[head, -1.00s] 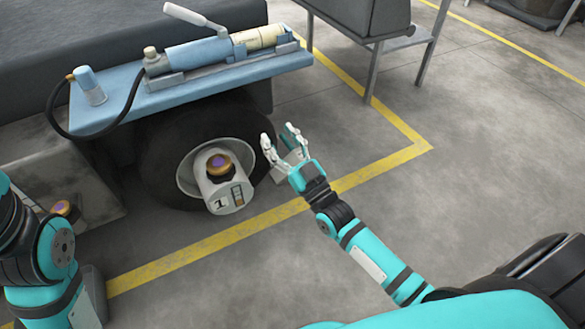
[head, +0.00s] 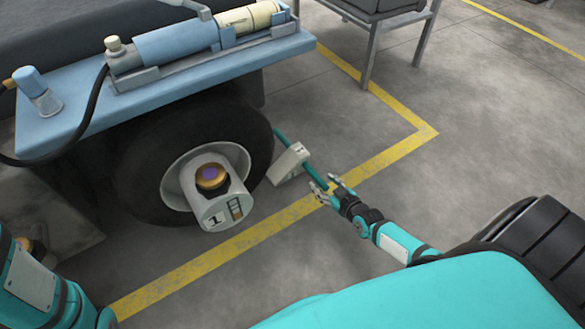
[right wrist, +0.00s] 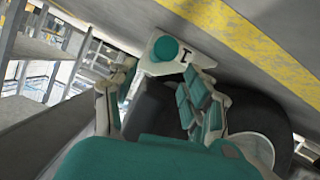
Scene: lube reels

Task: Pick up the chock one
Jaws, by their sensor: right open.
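The chock (head: 288,164) is a pale grey wedge on the floor against the right side of the black tyre. A teal bar handle runs across it toward my right gripper. In the right wrist view the chock (right wrist: 192,55) shows a dark mark like "I" and a round teal handle end (right wrist: 166,48). My right gripper (head: 328,187) is open at the near end of the teal handle. In the right wrist view its fingers (right wrist: 160,78) spread on either side below the handle end; contact cannot be told.
The wheel's tyre (head: 258,150) stands left of the chock, with a grey cylinder marked 1 (head: 226,208) in front of its hub. A blue shelf (head: 60,135) carrying a pump overhangs it. A yellow floor line (head: 262,232) runs past.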

